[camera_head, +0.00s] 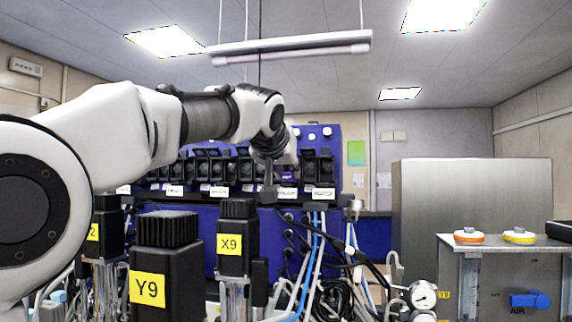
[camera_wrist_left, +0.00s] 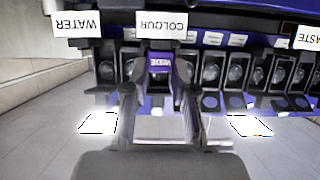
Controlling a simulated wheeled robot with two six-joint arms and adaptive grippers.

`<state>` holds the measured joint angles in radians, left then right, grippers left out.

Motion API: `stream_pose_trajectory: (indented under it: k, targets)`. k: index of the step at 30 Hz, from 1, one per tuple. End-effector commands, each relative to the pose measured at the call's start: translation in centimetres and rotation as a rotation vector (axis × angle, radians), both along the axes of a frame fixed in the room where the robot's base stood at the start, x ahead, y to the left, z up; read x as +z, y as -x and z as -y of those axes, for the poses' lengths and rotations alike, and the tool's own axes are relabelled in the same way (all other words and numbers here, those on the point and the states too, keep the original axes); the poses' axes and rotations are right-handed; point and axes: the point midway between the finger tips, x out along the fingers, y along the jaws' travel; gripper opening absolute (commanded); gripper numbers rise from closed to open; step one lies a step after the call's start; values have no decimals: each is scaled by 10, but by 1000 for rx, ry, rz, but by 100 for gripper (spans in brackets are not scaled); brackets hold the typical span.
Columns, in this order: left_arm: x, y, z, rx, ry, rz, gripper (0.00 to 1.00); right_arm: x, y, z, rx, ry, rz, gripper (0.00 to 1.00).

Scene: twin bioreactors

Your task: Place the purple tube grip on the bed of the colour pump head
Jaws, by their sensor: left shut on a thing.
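My left arm reaches in from the left, and its gripper (camera_head: 281,172) is at the row of black pump heads on the blue rack. In the left wrist view, which is upside down, the left gripper (camera_wrist_left: 158,82) is shut on the purple tube grip (camera_wrist_left: 159,63), which carries small white lettering. The grip is in front of the pump head behind the COLOUR label (camera_wrist_left: 161,25). The purple grip also shows small in the head view (camera_head: 287,174). The fingers and grip hide the bed, so I cannot tell whether they touch. My right gripper is not in view.
More pump heads (camera_wrist_left: 238,70) stand close beside the gripper, with a WATER label (camera_wrist_left: 77,24) at one side. Black bioreactor motors marked Y9 (camera_head: 165,270) and X9 (camera_head: 238,240) stand below the arm. Tubes and cables hang below the rack. A steel cabinet (camera_head: 470,195) stands right.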

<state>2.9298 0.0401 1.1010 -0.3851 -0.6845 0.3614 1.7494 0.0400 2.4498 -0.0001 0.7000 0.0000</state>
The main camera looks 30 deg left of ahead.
Motion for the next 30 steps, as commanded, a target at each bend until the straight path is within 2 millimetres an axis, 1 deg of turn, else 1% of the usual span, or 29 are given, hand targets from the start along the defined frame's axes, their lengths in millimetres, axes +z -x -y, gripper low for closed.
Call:
stream_pose_trajectory:
  k: [2,3,5,15,17,19,23,24,26,28,30]
  targets:
    - [-1,0,0,0,0,0,0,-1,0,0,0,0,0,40]
    - [-2,0,0,0,0,0,29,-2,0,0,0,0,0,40]
    - [-1,0,0,0,0,0,51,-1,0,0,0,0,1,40]
    - [1,0,0,1,0,0,51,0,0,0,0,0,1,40]
    - [-1,3,1,2,-1,2,51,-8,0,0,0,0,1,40]
    - [-1,10,2,3,-2,3,51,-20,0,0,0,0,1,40]
    - [2,31,9,-1,0,6,51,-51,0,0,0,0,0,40]
    - [6,39,10,2,-3,8,51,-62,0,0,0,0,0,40]
    - [11,53,14,0,-1,7,51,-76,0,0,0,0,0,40]
    - [23,70,18,1,-1,7,51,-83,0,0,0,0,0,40]
    - [30,85,22,-1,-1,5,51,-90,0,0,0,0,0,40]
